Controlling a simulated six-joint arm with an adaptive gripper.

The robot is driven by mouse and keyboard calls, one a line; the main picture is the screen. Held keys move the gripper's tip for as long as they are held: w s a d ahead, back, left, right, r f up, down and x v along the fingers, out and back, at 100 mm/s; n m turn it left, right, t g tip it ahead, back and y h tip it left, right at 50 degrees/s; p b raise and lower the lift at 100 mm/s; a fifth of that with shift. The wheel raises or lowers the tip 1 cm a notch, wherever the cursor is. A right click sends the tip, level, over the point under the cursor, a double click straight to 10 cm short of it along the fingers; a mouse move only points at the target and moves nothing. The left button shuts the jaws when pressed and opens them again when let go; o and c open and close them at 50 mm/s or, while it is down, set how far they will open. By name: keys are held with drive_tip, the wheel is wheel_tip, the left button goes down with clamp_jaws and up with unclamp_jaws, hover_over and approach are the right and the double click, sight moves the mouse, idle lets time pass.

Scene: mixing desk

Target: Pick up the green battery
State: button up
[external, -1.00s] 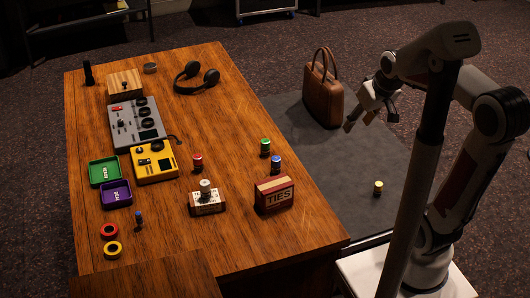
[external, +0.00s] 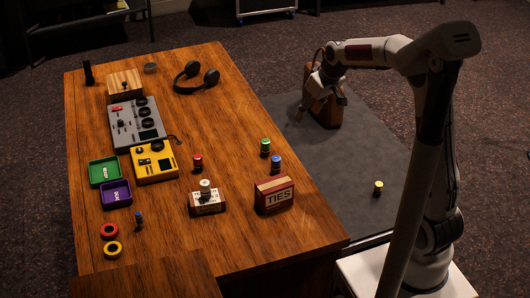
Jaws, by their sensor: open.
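The green battery (external: 265,148) stands upright on the wooden desk (external: 225,120) near its right edge, with a green top and a dark body. A blue-topped battery (external: 276,164) stands just in front of it. My gripper (external: 321,110) is open and empty. It hangs in the air beyond the desk's right edge, in front of the brown bag in this view, up and to the right of the green battery and well apart from it.
A red-topped battery (external: 197,163), a TIES box (external: 273,195) and a small white box (external: 207,202) stand near the green battery. A yellow-topped battery (external: 378,188) is on the grey mat. Headphones (external: 196,78) lie farther back. The brown bag (external: 333,112) stands on the mat.

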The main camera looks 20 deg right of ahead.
drive_tip(key=n, duration=0.2)
hover_over(266, 142)
drive_tip(key=s+d, duration=0.1)
drive_tip(key=s, duration=0.1)
drive_tip(key=f, duration=1.4)
drive_tip(key=shift+s+d+f, duration=0.1)
drive_tip(key=shift+d+f, duration=0.05)
drive_tip(key=shift+d, duration=0.05)
drive_tip(key=shift+g, duration=0.3)
drive_tip(key=shift+x, duration=1.3)
drive_tip(key=shift+a+f, duration=0.1)
drive_tip(key=shift+f, duration=0.05)
drive_tip(key=shift+w+x, duration=0.15)
drive_tip(key=shift+x, duration=1.1)
drive_tip(key=shift+w+x, duration=0.15)
drive_tip(key=shift+x, duration=1.05)
drive_tip(key=shift+a, duration=0.1)
clamp_jaws()
